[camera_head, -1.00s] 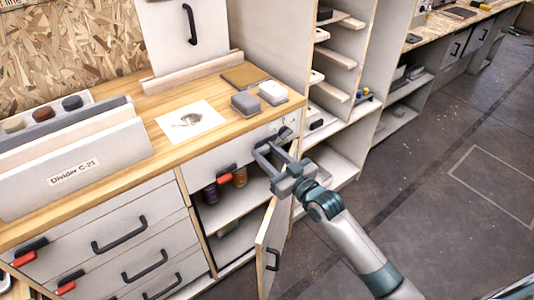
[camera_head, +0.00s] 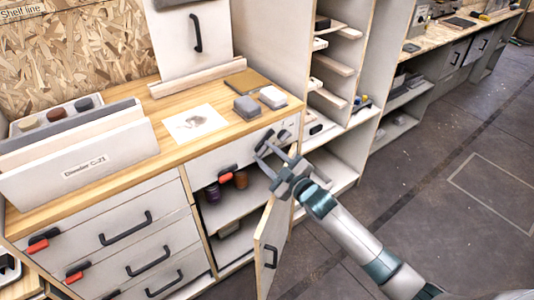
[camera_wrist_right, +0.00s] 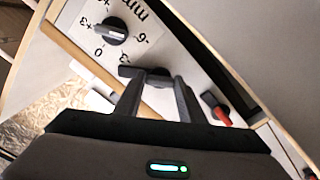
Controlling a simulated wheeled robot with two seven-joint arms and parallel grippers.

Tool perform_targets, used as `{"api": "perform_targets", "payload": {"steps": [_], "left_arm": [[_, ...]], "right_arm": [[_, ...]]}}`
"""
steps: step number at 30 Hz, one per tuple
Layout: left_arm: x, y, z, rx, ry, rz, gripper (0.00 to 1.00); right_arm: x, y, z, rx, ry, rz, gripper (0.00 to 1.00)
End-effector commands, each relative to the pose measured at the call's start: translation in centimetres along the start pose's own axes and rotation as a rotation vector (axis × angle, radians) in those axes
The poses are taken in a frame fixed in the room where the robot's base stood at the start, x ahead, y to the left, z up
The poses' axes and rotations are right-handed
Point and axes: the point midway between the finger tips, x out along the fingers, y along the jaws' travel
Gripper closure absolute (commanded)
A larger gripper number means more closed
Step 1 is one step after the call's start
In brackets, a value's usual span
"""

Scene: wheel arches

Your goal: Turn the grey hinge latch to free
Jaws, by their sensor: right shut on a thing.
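The grey hinge latch (camera_wrist_right: 130,71) is a dark grey bar with a round pivot on the white cabinet front, seen in the right wrist view. My right gripper (camera_wrist_right: 155,80) is shut on it there, with a finger on either side. In the head view my right gripper (camera_head: 268,148) is at the cabinet front, above the open door. Its fingers and arm hide the latch in that view, so I cannot tell the latch's angle from there. My left gripper is not in view.
A dark dial (camera_wrist_right: 112,30) with a printed mm scale is beside the latch. A red-tipped latch (camera_wrist_right: 218,112) is on the other side. An open door (camera_head: 270,240) hangs below my right gripper. Grey and white blocks sit on the wooden top (camera_head: 205,145).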

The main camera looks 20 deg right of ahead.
Motion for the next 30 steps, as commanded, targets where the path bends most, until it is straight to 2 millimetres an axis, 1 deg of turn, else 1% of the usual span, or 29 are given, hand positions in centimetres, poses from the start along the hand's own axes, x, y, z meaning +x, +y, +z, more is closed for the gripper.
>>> {"api": "perform_targets", "payload": {"steps": [9, 21, 30], "left_arm": [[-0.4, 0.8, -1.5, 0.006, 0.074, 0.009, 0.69], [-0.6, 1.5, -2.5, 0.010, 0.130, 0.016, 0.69], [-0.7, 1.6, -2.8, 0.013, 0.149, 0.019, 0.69]], "right_arm": [[0.0, 0.1, -0.1, -0.300, 0.000, -0.001, 1.00], [0.0, 0.0, 0.0, -0.671, -0.001, -0.001, 1.00], [0.0, -0.1, 0.0, -0.863, 0.000, -0.001, 1.00]]}}
